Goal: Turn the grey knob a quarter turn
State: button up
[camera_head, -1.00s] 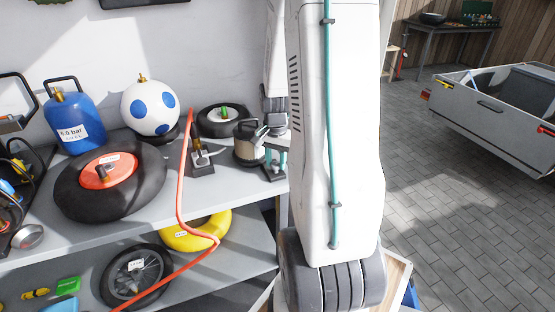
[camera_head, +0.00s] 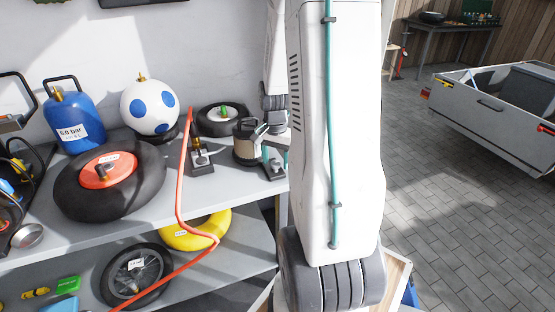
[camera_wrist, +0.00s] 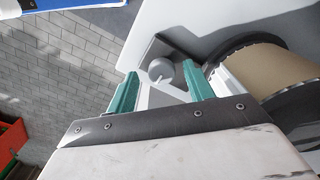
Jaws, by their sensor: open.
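The grey knob (camera_wrist: 161,70) is round with a small pale mark on its face. It sits on a dark grey base plate (camera_wrist: 171,49) in the wrist view. My gripper (camera_wrist: 158,82) has two teal fingers, apart, one on each side of the knob. A gap shows between the knob and each finger; I cannot tell whether the tips reach its height. In the head view my gripper (camera_head: 274,156) is low over the right end of the bench, beside a beige and black canister (camera_head: 246,146).
The canister's beige side (camera_wrist: 276,76) is close to the right finger. A small gauge stand (camera_head: 201,158), a red hose (camera_head: 183,170), a wheel (camera_head: 221,120) and a white ball (camera_head: 149,106) stand further left. The bench (camera_head: 220,190) ends just right of my gripper.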

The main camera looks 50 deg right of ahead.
aim_at(276, 163)
notch_tip(276, 163, up, 7)
jog(key=shift+r, duration=0.1)
dwell(0.7)
